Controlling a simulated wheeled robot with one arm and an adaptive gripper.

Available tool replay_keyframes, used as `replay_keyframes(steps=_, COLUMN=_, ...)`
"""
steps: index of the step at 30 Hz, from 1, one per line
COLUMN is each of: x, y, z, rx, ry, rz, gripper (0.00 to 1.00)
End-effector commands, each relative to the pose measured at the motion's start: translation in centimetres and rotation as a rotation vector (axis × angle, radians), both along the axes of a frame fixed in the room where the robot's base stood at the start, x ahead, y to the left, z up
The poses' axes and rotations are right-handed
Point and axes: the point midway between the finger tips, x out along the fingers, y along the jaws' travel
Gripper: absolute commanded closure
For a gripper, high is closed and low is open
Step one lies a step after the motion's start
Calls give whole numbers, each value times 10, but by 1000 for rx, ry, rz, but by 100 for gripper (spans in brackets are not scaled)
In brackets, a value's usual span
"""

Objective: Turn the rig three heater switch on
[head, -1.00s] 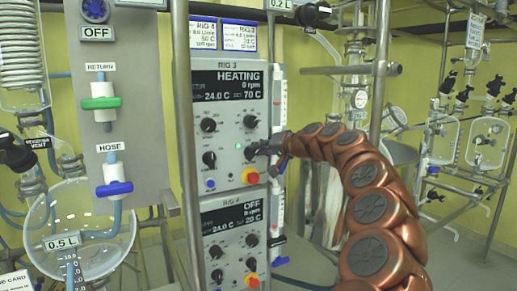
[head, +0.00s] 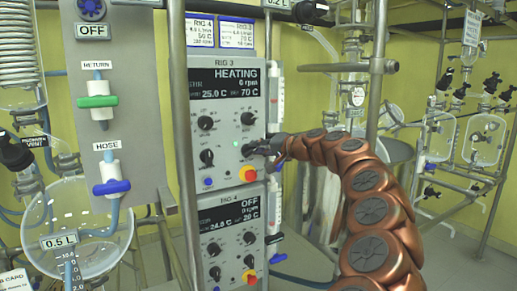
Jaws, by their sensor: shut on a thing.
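The rig three control box (head: 228,82) stands in the middle, upper of two stacked boxes. Its display reads HEATING, 0 rpm, 25.0 C and 70 C. A green lamp (head: 237,144) is lit on its face. My gripper (head: 262,147) reaches in from the right at the lower right knob, the heater switch (head: 248,150). It is shut on this switch. The fingertips are small and dark, and partly cover the switch, so its exact angle is hard to tell.
The rig four box (head: 228,215) below reads OFF. Metal posts stand left (head: 182,120) and right (head: 377,70) of the boxes. Glass flasks (head: 80,225) hang at the left.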

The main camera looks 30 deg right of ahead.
Motion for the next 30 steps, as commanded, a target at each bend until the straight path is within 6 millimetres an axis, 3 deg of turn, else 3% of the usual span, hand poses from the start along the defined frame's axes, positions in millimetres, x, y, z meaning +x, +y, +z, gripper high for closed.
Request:
replay_keyframes(steps=8, x=1, y=3, z=-2, rx=0, ry=4, rz=6, gripper=57)
replay_keyframes(steps=22, x=-3, y=-1, z=0, rx=1, ry=1, rz=1, gripper=57)
replay_keyframes(steps=30, x=-33, y=-8, z=8, rx=1, ry=-2, rz=2, gripper=57)
